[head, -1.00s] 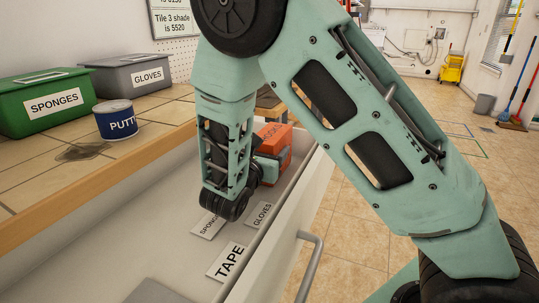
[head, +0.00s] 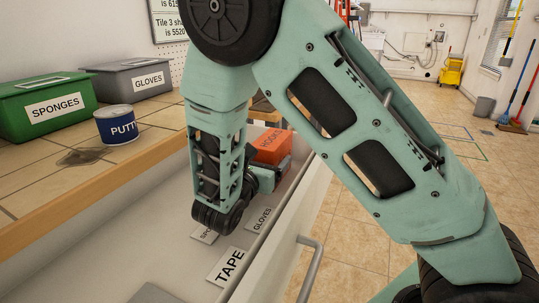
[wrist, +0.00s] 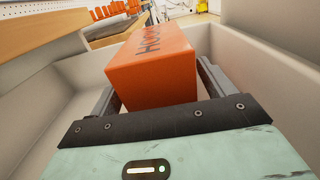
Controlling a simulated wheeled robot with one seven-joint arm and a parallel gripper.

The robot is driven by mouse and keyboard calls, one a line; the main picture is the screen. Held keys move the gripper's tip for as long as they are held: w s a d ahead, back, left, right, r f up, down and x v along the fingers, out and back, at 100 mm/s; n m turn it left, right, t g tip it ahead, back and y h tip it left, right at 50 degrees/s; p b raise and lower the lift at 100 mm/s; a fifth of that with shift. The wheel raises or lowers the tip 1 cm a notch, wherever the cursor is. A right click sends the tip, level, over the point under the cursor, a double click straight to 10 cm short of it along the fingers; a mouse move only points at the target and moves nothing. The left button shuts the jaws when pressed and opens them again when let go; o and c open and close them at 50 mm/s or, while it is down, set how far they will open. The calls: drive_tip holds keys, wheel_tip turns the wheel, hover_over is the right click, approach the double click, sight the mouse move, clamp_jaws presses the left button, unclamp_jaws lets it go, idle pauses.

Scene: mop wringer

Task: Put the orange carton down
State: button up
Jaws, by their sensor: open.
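The orange carton (head: 271,147), with dark lettering partly hidden, is in the far part of the open drawer (head: 110,238). It also shows in the wrist view (wrist: 155,72), with the drawer's pale walls around it. My gripper (head: 277,168) is down inside the drawer at the carton's near end. In the wrist view my gripper (wrist: 155,86) has one finger on each side of the carton, and the jaws are open. The carton's underside is hidden, so I cannot see its contact with the drawer floor.
Label cards for TAPE (head: 231,266), GLOVES (head: 259,220) and SPONGES lie in the drawer. The counter above holds a green SPONGES bin (head: 45,108), a grey GLOVES bin (head: 137,78) and a PUTTY can (head: 115,125). The drawer front with its handle (head: 309,268) stands at the right.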

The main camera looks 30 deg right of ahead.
drive_tip(key=p+v, duration=0.1)
drive_tip(key=v, duration=0.8)
drive_tip(key=shift+s+a, duration=0.15)
drive_tip(key=shift+a, duration=0.15)
